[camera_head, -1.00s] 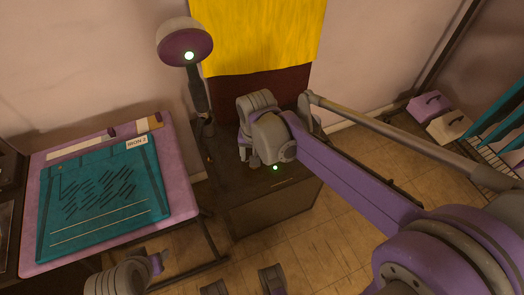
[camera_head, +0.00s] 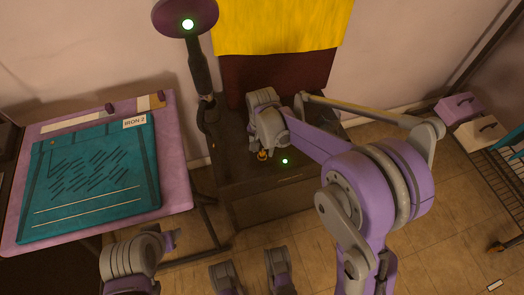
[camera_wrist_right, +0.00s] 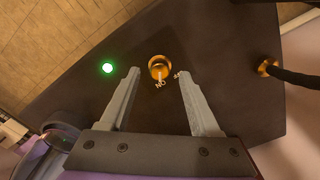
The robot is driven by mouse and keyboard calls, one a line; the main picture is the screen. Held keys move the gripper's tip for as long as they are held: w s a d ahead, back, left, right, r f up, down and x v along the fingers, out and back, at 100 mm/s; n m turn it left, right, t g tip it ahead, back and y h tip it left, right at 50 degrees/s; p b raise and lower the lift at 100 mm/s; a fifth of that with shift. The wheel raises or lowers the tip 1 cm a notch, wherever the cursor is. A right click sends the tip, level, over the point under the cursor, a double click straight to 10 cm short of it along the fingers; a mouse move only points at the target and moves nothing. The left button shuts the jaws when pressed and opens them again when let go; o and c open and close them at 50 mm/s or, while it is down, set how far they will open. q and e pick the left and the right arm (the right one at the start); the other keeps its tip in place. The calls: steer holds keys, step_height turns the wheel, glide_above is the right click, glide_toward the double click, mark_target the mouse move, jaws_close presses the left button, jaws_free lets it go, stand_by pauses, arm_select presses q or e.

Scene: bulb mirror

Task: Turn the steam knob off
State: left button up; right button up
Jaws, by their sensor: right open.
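The steam knob is a small brass-orange knob (camera_wrist_right: 158,66) on a dark cabinet top, with an "ON" label beside it in the right wrist view. In the head view the knob (camera_head: 262,155) shows just below my right gripper (camera_head: 258,146). In the wrist view my right gripper (camera_wrist_right: 158,76) is open, with one fingertip on each side of the knob. The fingers look apart from it; their height above it is hard to tell. My left wrist (camera_head: 132,256) is at the lower left, and its fingers do not show clearly.
A green light (camera_wrist_right: 107,68) glows beside the knob. A black hose (camera_wrist_right: 295,77) joins the cabinet at a brass fitting. An ironing board (camera_head: 178,150) with teal cloth (camera_head: 95,180) stands left. A lamp-like head (camera_head: 186,15) rises behind. Open floor (camera_head: 440,210) lies right.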

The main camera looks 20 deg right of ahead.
steer(key=shift+f, duration=1)
jaws_close()
